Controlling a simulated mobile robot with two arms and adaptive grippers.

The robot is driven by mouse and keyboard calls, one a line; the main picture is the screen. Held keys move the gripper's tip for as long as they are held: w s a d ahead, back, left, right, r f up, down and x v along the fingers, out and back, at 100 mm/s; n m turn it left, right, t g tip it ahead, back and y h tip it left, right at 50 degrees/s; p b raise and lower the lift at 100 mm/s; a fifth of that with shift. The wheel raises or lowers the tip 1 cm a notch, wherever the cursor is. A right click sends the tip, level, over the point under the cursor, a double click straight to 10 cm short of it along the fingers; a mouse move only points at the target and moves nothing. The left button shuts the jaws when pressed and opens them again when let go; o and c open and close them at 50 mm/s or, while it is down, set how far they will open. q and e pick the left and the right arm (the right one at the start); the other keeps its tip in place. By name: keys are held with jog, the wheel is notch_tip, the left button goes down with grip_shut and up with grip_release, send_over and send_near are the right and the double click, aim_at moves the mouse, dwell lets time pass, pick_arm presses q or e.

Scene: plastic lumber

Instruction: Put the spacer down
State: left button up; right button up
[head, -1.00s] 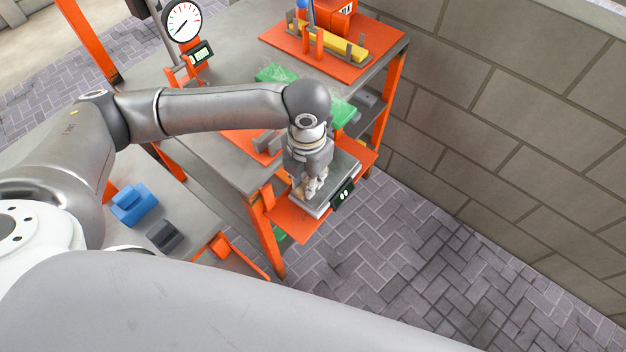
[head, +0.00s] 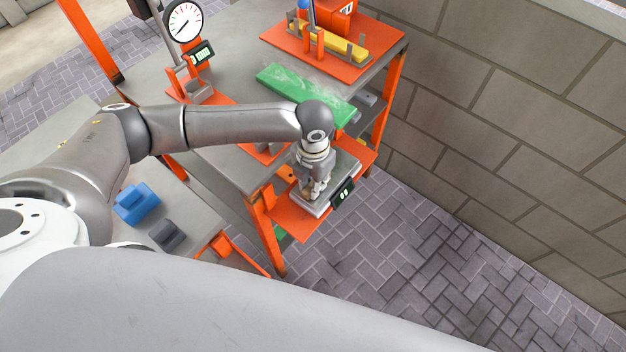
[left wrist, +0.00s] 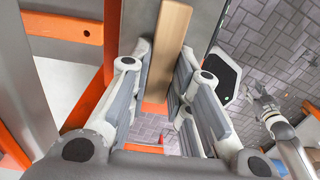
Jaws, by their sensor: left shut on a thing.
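My left gripper (head: 313,190) is over the flat grey scale plate (head: 338,176), which has a black display (head: 342,192). In the left wrist view its fingers (left wrist: 160,85) are shut on the spacer (left wrist: 168,40), a tan, wood-coloured bar. The bar extends past the fingertips, with the scale plate beside it. In the head view the gripper mostly hides the spacer, and I cannot tell whether it touches the plate. My right gripper (left wrist: 264,103) shows small at the right of the left wrist view, apart from the scale; its jaw opening is unclear.
The scale sits on an orange shelf (head: 290,222) at the bench end. A green plank (head: 290,80), a dial gauge (head: 184,21) and a yellow bar in an orange fixture (head: 345,43) stand on the bench. Blue (head: 136,203) and dark grey (head: 167,235) blocks lie at left. A block wall is at right.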

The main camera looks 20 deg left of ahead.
pick_arm(q)
jog(key=shift+f, duration=0.15)
jog(key=o, duration=0.8)
jog(key=shift+o, duration=0.2)
notch_tip(320, 180, up, 12)
jog(key=b, duration=0.1)
jog(key=shift+r, duration=0.2)
